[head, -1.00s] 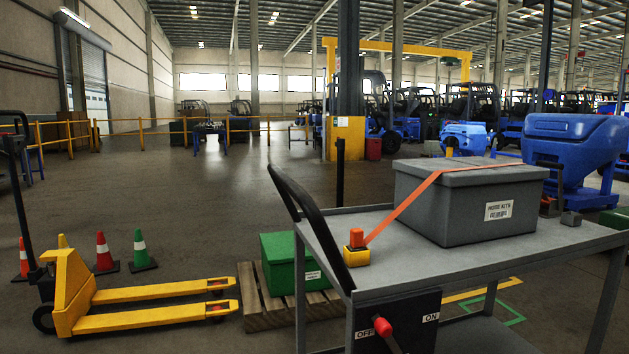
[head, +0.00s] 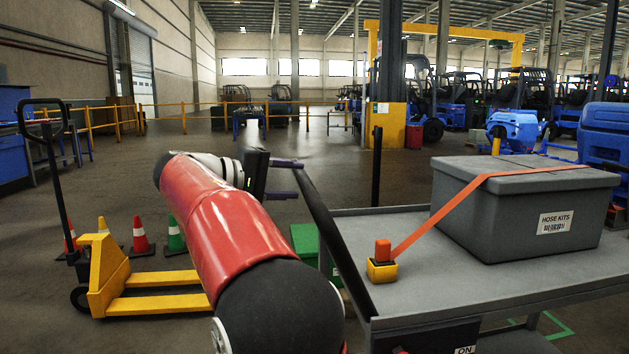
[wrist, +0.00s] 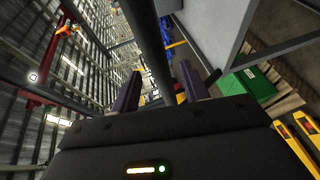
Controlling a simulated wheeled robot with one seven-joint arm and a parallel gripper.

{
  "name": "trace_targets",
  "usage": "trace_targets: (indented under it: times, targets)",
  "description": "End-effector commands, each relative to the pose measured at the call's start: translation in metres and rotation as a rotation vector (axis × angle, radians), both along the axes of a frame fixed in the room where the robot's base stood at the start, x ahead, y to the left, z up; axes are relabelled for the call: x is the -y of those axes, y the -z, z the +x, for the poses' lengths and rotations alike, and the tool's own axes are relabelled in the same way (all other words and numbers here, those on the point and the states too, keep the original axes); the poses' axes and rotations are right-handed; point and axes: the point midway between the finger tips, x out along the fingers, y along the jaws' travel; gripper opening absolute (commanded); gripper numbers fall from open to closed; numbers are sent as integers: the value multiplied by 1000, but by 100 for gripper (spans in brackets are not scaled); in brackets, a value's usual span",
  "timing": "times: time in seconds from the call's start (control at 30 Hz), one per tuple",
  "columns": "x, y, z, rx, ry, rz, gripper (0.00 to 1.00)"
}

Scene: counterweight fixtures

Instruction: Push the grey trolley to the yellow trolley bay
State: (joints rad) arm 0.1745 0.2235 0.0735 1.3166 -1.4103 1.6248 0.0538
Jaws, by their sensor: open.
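The grey trolley (head: 400,244) stands at the right in the head view, with a flat grey top and a dark push handle (head: 330,228) sloping up at its near left end. My gripper (head: 298,180) is at the handle's upper end, its two purple fingers apart. In the wrist view, my gripper (wrist: 160,72) is open with the dark handle bar (wrist: 152,42) running between its fingers; I cannot tell whether they touch it. A grey lidded box labelled hose kits (head: 520,212) sits on the trolley under an orange strap. The yellow bay cannot be made out now.
A yellow pallet truck (head: 108,275) stands at the left, cones (head: 142,238) behind it. A green box (head: 305,240) is close to the trolley's left side. Blue machinery (head: 600,150) stands at the right. Open floor lies behind the trolley.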

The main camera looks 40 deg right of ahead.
Motion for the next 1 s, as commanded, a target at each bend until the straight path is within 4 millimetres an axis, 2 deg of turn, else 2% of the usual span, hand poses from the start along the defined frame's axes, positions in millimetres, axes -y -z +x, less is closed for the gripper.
trace_targets:
  times: [0.1, 0.3, 0.47, 0.7, 1.0]
  targets:
    - [21, 4, -4, 0, 4, 1, 45]
    - [47, 9, -8, 0, 1, 3, 45]
    - [55, 11, -9, 2, -1, 3, 45]
    - [56, 11, -9, 1, -2, 4, 45]
    - [55, 11, -9, 1, -2, 4, 6]
